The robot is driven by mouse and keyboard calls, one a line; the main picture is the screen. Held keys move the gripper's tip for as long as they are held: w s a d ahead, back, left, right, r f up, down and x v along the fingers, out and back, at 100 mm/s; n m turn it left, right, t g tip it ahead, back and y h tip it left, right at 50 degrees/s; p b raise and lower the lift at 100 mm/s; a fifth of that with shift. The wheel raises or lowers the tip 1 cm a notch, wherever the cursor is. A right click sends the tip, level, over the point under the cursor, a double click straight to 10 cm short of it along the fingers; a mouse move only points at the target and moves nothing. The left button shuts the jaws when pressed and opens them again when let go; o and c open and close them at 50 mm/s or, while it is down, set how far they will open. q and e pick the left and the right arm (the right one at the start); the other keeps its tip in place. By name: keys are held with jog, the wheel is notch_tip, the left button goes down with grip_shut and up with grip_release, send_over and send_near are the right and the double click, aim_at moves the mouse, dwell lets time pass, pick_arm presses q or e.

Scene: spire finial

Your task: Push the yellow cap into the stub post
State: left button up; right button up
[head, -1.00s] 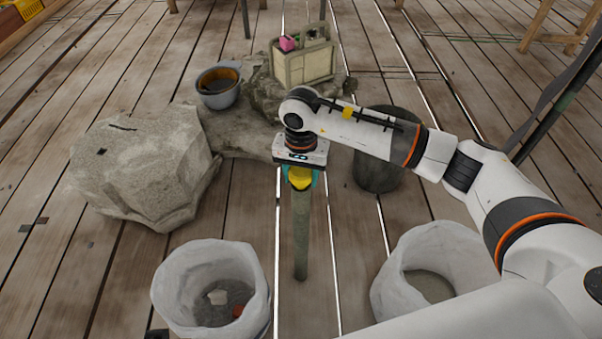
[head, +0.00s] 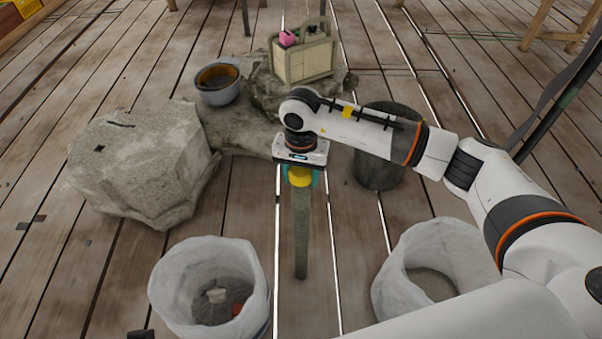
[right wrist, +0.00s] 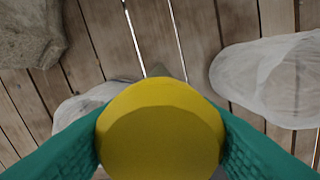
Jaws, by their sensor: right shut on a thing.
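The yellow cap (head: 300,181) is at the top end of the upright grey-green stub post (head: 301,232) in the head view. My right gripper (head: 300,176) points down from above, its teal fingers on either side of the cap. In the right wrist view the cap (right wrist: 160,135) fills the middle, with a finger pressed against each side. The cap hides the post's top, so I cannot tell how deep it sits or whether there is a gap. My left gripper is not in view.
White bag-lined buckets stand left (head: 180,285) and right (head: 392,270) of the post. Behind are a large rock (head: 140,170), a blue-grey pot (head: 222,94), a tool crate (head: 305,62) and a dark bucket (head: 378,172). Plank floor around the post is clear.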

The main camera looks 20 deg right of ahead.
jog(key=shift+f, duration=0.1)
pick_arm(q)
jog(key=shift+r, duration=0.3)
pick_arm(e)
jog(key=o, duration=1)
jog(key=shift+o, duration=0.5)
jog(key=o, duration=0.5)
jog(key=shift+c, duration=0.2)
